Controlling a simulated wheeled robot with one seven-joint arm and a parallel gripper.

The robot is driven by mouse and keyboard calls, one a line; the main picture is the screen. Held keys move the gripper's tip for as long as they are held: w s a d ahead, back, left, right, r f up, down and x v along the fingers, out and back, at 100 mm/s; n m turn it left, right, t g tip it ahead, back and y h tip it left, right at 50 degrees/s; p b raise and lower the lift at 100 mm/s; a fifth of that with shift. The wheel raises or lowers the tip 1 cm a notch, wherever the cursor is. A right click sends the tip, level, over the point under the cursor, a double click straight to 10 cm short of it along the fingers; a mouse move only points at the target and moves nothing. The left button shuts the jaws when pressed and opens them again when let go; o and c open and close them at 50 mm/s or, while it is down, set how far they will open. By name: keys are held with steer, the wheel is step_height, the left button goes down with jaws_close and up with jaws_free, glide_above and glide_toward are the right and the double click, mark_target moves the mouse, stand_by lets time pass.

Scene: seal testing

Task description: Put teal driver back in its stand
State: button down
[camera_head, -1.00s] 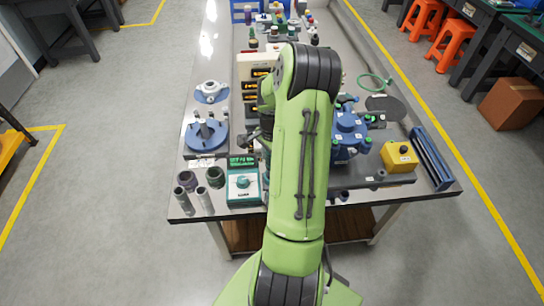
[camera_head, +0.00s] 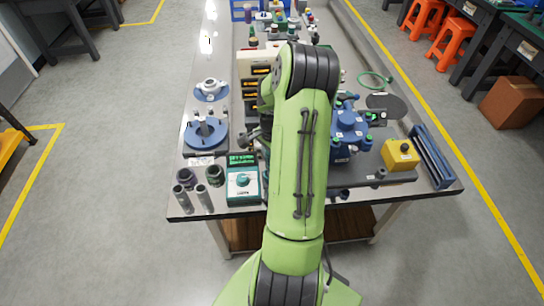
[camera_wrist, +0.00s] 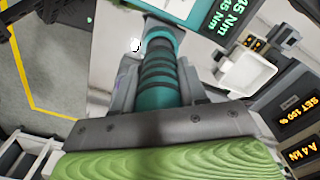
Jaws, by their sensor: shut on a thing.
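My gripper (camera_wrist: 163,85) is shut around the ribbed dark teal grip of the driver (camera_wrist: 160,68). The driver points away from the wrist camera, and its far end is not clear. In the head view my green arm covers most of the gripper and driver. A teal unit with a lit green display (camera_wrist: 218,22) reading 45 Nm is close beyond the driver in the wrist view. I cannot tell whether they touch. I cannot pick out the driver's stand with certainty.
A teal box with a knob (camera_head: 243,184) stands at the front table edge, beside grey tubes (camera_head: 193,200). A blue round fixture (camera_head: 206,133) is left, a blue pump-like body (camera_head: 349,125) and yellow box (camera_head: 400,154) right. A white tray (camera_wrist: 243,72) and amber displays (camera_wrist: 297,118) show in the wrist view.

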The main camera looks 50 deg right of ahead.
steer(key=shift+f, duration=0.1)
steer(key=c, duration=0.5)
jaws_free()
step_height(320, 180, up, 9)
steer(key=p, duration=0.7)
